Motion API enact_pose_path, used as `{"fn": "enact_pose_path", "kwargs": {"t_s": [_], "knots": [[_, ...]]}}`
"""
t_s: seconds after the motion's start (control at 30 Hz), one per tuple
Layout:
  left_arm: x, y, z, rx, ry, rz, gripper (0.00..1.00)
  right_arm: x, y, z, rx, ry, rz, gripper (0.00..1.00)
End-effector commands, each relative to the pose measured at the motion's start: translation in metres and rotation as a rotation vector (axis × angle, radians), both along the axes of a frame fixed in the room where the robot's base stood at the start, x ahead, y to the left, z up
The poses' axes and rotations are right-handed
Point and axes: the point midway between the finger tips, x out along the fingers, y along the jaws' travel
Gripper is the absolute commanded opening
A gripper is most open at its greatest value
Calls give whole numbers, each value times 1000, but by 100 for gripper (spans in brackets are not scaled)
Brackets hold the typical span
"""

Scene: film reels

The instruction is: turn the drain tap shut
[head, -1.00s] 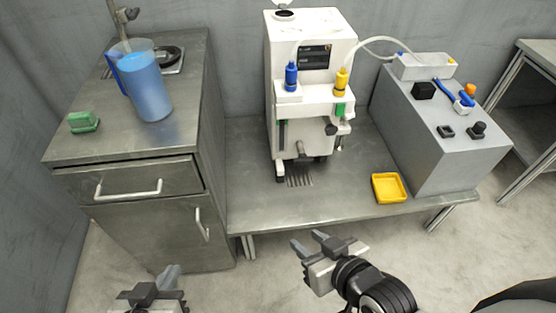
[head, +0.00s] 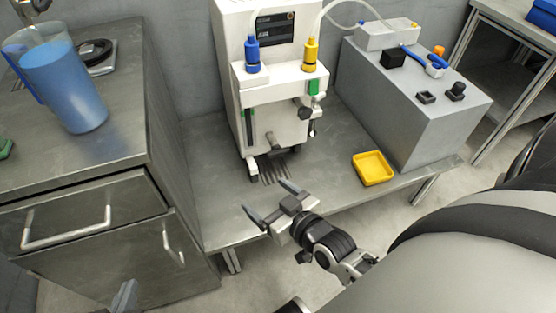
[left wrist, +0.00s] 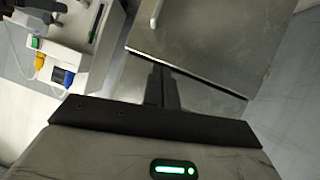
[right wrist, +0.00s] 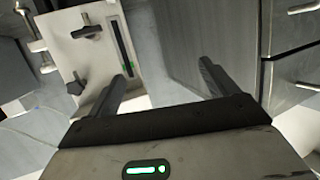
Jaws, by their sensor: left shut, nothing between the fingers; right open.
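The drain tap appears to be the small black handle (right wrist: 87,32) low on the front of the white machine (head: 283,122), seen in the right wrist view. In the head view it is too small to tell its turn. My right gripper (head: 267,197) is open and empty, below and in front of the machine, near the front edge of the low bench. Its open fingers also show in the right wrist view (right wrist: 168,72), apart from the handle. My left gripper (head: 125,294) is shut and empty at the lower left, in front of the cabinet; its closed fingers show in the left wrist view (left wrist: 161,88).
A steel cabinet (head: 75,160) with a blue jug (head: 68,90) stands on the left. A yellow tray (head: 372,168) lies on the low bench (head: 217,215), right of the machine. A grey box unit (head: 410,110) stands behind it. Black knobs sit on the machine's front.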

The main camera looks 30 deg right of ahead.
Motion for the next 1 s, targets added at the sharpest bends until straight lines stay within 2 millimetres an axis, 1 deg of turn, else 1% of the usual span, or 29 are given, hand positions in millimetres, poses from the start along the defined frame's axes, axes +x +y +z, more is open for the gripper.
{"fn": "enact_pose_path", "kwargs": {"t_s": [0.03,0.1,0.2,0.3,0.4,0.47,0.57,0.77,1.0], "knots": [[2,-6,-34,-13,-15,-17,0,13,-19,-46,-16,-55,-52,85],[4,-11,-47,-28,-31,-35,0,25,-43,-70,-39,-126,-124,85],[6,-19,-60,-46,-48,-56,0,36,-74,-95,-74,-204,-220,85],[6,-23,-66,-58,-58,-70,0,41,-95,-108,-99,-254,-291,85],[6,-26,-67,-65,-66,-79,0,44,-106,-112,-113,-278,-329,85],[6,-27,-66,-69,-73,-81,0,47,-110,-112,-117,-287,-338,85],[6,-28,-62,-80,-94,-83,0,58,-113,-112,-117,-288,-340,85],[6,-32,-56,-138,-151,-86,0,98,-122,-113,-116,-290,-339,85],[9,-40,-49,-282,-180,-82,0,148,-135,-114,-116,-288,-338,85]]}}
